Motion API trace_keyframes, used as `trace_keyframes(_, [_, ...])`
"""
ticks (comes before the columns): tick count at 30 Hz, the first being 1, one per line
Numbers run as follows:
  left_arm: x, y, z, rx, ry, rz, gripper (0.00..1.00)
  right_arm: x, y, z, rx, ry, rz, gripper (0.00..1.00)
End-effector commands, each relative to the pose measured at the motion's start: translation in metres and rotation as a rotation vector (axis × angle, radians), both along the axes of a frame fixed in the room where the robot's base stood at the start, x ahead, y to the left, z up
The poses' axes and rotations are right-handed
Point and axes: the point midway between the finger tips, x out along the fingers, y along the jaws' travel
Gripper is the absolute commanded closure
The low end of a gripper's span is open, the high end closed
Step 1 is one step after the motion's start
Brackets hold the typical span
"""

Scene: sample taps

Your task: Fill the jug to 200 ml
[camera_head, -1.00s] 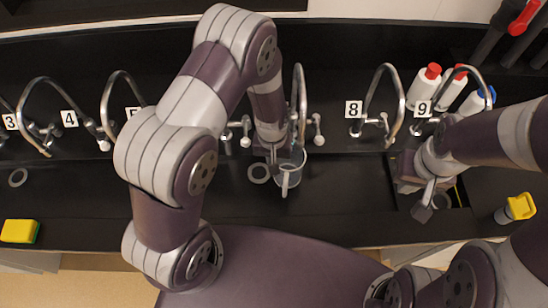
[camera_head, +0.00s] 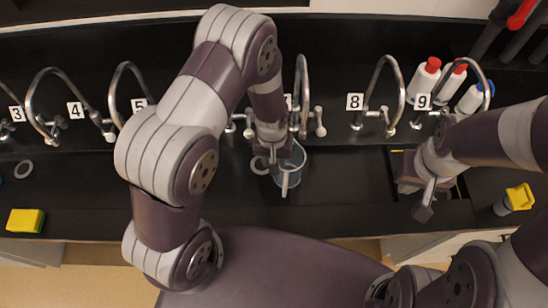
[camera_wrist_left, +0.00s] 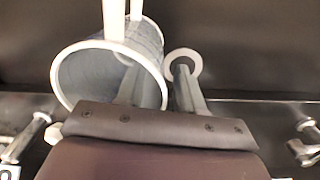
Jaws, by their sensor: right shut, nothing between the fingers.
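The clear jug (camera_head: 292,165) with a pale handle (camera_head: 286,184) is at the counter's middle, in front of a curved tap (camera_head: 302,85) whose number is mostly hidden. My left gripper (camera_head: 272,150) is at its left side, partly hidden by my arm. In the left wrist view the jug (camera_wrist_left: 75,75) shows its white rim; one finger is inside and one outside the near wall, so the gripper (camera_wrist_left: 158,85) looks shut on that wall. I cannot read any level or see water running. My right gripper (camera_head: 423,211) is shut and empty over the right counter.
Taps with labels 8 (camera_head: 355,101) and 9 (camera_head: 423,101) stand to the right, others left. White bottles (camera_head: 424,78) stand back right. A yellow sponge (camera_head: 25,221) lies front left and a yellow-topped item (camera_head: 518,196) front right.

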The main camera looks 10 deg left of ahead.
Motion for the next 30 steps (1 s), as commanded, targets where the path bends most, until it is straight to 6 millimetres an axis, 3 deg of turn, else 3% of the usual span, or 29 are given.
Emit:
trace_keyframes(7, [0.001, 0.000, 0.016, -0.002, -0.004, 0.000, 0.63, 0.000, 0.000, -0.004, 0.000, 0.000, 0.000, 1.00])
trace_keyframes(15, [0.000, 0.002, 0.077, -0.001, -0.006, -0.001, 0.63, 0.000, 0.000, -0.015, 0.000, 0.000, 0.000, 1.00])
trace_keyframes(21, [0.000, 0.003, 0.112, -0.001, -0.003, 0.000, 0.63, 0.000, 0.000, -0.019, 0.000, 0.000, 0.000, 1.00])
trace_keyframes(30, [-0.001, 0.004, 0.127, 0.000, -0.001, 0.000, 0.63, 0.000, 0.000, -0.020, 0.000, 0.000, 0.000, 1.00])
